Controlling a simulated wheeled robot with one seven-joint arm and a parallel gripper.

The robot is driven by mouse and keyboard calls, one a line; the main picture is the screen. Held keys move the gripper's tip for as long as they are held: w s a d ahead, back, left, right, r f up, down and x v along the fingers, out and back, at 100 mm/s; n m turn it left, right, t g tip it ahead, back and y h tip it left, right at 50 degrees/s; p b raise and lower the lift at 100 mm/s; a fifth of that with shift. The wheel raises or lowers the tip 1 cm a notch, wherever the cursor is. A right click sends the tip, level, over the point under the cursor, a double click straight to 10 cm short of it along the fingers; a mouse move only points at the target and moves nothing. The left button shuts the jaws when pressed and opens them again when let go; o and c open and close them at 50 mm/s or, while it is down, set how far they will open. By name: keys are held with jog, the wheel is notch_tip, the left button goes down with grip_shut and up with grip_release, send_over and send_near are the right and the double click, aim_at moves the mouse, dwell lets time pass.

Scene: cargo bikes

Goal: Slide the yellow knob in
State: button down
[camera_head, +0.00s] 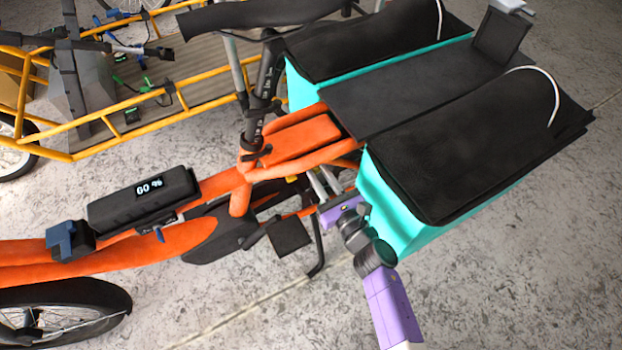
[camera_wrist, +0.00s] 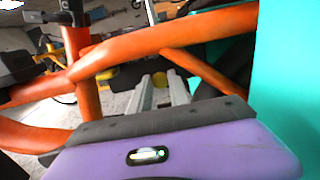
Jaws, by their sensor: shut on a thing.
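In the head view, a small yellow spot (camera_head: 291,178) shows under the orange bike frame (camera_head: 313,139), near the tips of my gripper (camera_head: 314,172). The fingers reach in from the lower right beneath the frame tubes. How far the knob stands out cannot be told.
Orange frame tubes (camera_wrist: 170,42) pass close above and beside the fingers. A turquoise box wall (camera_wrist: 286,85) stands close on the right. A pedal (camera_head: 288,236) and a kickstand are below. A second, yellow-framed cargo bike (camera_head: 110,125) stands behind. The floor at lower right is clear.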

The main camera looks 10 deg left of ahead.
jog(key=shift+w+d, duration=0.4)
jog(key=shift+d, duration=0.3)
jog(key=c, duration=1.2)
grip_release()
jog(key=shift+c, duration=0.2)
jog(key=p+v, duration=0.2)
jog(key=v, duration=0.5)
jog(key=shift+s+d, duration=0.25)
jog(key=shift+s, duration=0.05)
jog(key=shift+s, duration=0.1)
